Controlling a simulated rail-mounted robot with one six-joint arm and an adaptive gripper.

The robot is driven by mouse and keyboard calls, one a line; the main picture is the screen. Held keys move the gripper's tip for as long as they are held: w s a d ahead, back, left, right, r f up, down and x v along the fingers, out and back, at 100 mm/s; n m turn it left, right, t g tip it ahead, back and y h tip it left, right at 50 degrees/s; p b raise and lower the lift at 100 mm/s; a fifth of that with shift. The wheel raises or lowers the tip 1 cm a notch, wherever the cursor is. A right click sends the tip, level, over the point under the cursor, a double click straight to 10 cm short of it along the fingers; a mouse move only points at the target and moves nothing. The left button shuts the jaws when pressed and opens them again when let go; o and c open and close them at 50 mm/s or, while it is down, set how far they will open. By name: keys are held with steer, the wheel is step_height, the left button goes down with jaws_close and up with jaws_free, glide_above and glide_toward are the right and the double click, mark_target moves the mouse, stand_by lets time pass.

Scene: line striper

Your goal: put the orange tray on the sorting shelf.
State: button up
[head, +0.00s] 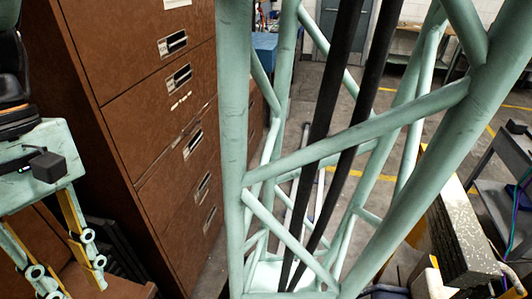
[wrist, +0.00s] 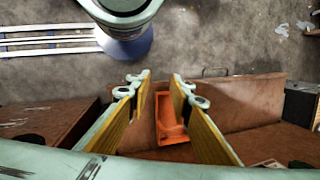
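The orange tray (wrist: 172,118) shows in the wrist view, in what looks like an open brown drawer (wrist: 235,88). My gripper (wrist: 160,84) is open, its yellow-padded fingers spread to either side of the tray in that view. No contact shows, and the gap in depth is hard to judge. In the head view my gripper (head: 62,262) is at the lower left, pointing down beside the brown cabinet; the tray cannot be seen there. I cannot pick out the sorting shelf in either view.
The tall brown cabinet (head: 135,85) with several labelled drawers stands close to my gripper's right in the head view. A small orange-and-white item (wrist: 267,163) lies near the wrist view's bottom edge. A grey cart (head: 500,180) stands at the far right. Bare concrete floor (wrist: 210,45) lies beyond the drawer.

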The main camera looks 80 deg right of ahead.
steer(key=s+d+r+n+t+h, duration=0.2)
steer(key=r+t, duration=0.3)
steer(key=r, duration=0.3)
steer(key=shift+s+d+r+t+h, duration=0.3)
steer(key=shift+s+d+h, duration=0.1)
steer(key=shift+d, duration=0.45)
stand_by(0.3)
